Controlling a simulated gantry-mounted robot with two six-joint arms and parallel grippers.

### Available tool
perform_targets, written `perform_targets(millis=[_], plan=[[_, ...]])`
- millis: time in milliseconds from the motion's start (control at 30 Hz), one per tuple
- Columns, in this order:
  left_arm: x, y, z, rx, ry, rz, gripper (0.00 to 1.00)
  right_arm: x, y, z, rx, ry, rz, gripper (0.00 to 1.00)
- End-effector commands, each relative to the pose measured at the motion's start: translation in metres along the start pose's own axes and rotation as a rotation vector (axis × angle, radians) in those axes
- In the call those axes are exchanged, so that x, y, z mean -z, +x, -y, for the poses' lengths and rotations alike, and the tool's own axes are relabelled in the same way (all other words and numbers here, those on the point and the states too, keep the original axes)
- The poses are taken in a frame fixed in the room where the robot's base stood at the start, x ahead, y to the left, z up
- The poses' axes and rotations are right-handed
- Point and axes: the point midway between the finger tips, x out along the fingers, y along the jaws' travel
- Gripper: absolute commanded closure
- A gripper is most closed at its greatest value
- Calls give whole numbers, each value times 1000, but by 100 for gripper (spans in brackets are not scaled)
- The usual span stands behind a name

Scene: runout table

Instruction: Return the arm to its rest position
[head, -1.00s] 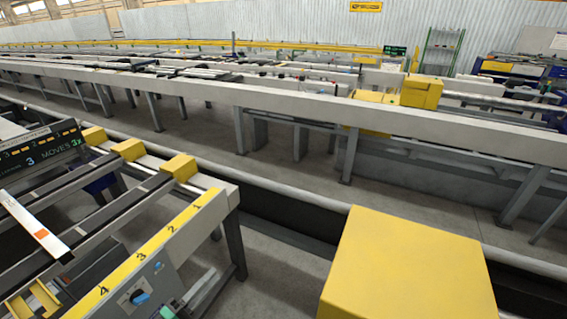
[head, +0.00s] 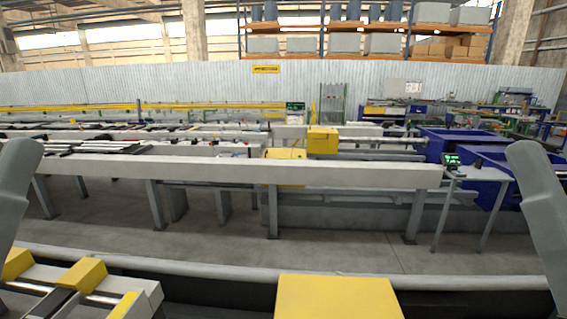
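Parts of my two arms show at the picture's sides in the head view: a grey link at the left edge and another at the right edge. Neither gripper is in the picture, so I cannot see their fingers or whether they hold anything. No object is seen in contact with the arm links.
A yellow box-shaped block (head: 337,299) stands at the bottom centre. A runout table with yellow blocks (head: 80,275) is at the lower left. A long pale beam (head: 220,170) crosses ahead. Blue bins (head: 460,147) and a small display stand (head: 453,161) are at the right.

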Motion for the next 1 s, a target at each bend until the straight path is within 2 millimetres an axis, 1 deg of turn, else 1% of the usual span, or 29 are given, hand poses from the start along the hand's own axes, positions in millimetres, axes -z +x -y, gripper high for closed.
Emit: perform_targets(millis=[33, 167, 267, 400, 600, 700, 800, 833, 900, 1000], plan=[[31, 34, -1, -5, -5, -3, 73, 33, 33, 0, 0, 0, -6, 50], [64, 70, -1, -6, -6, -2, 73, 68, 69, 0, 0, 0, -9, 50], [93, 103, -1, -6, -7, -1, 73, 98, 102, 0, 0, 0, -8, 50], [140, 154, -1, -7, -7, 0, 73, 145, 152, -1, 0, 0, -8, 50], [204, 224, 0, -7, -7, 1, 73, 210, 222, -1, 0, 0, -8, 50], [230, 253, 0, -7, -7, 1, 73, 237, 250, -1, 0, 0, -8, 50], [247, 270, 0, -7, -7, 2, 73, 253, 268, -1, 0, 0, -8, 50], [250, 274, 0, -7, -7, 2, 73, 256, 271, -1, 0, 0, -8, 50], [253, 278, 0, -7, -7, 2, 73, 260, 275, -1, 0, 0, -8, 50], [253, 277, 0, -7, -7, 2, 73, 259, 275, -1, 0, 0, -7, 50]])
